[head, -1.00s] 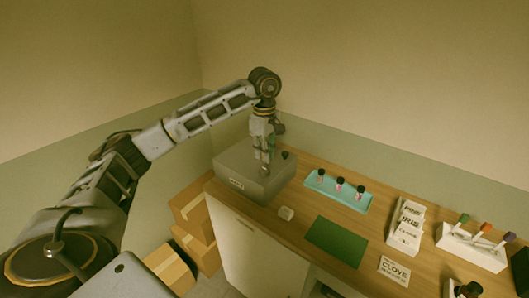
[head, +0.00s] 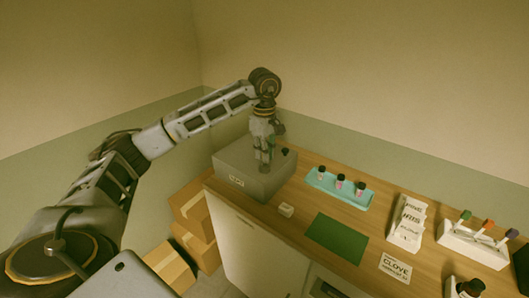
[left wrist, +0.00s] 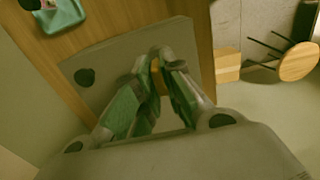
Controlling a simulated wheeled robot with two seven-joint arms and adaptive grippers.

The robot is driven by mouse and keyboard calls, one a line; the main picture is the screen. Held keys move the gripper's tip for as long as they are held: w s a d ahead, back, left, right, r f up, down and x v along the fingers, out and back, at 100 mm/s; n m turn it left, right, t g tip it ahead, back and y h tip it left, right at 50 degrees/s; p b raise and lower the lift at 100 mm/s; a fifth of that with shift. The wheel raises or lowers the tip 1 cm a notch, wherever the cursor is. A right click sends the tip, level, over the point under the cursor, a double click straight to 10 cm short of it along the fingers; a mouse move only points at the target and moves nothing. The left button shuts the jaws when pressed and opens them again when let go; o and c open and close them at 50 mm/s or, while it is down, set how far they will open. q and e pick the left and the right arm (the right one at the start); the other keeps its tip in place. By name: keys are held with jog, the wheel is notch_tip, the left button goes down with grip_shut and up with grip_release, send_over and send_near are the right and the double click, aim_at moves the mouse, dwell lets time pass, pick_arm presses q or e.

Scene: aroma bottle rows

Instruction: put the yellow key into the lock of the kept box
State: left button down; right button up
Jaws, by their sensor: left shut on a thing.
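The grey box (head: 235,168) stands at the left end of the wooden counter, with lettering on its front that I cannot read surely. A dark round knob (head: 285,151) is on its top; it also shows in the left wrist view (left wrist: 85,77). My left gripper (head: 264,168) points down at the box top. In the left wrist view, my left gripper (left wrist: 157,62) is shut on the yellow key (left wrist: 156,76), of which a narrow strip shows between the green-padded fingers. The key's tip and the lock are hidden, so I cannot tell whether the key is in it.
A small pale block (head: 286,210) lies before the box. A teal tray (head: 327,190) holds small bottles; a green mat (head: 337,239) lies in front. Cardboard boxes (head: 192,215) are on the floor left.

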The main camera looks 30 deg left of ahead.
pick_arm(q)
jog(key=shift+f+b, duration=0.35)
jog(key=shift+f, duration=0.2)
jog(key=c, duration=1.5)
grip_release()
jog(key=shift+o, duration=0.2)
jog(key=shift+r, duration=0.1)
notch_tip(320, 180, up, 12)
dwell(1.1)
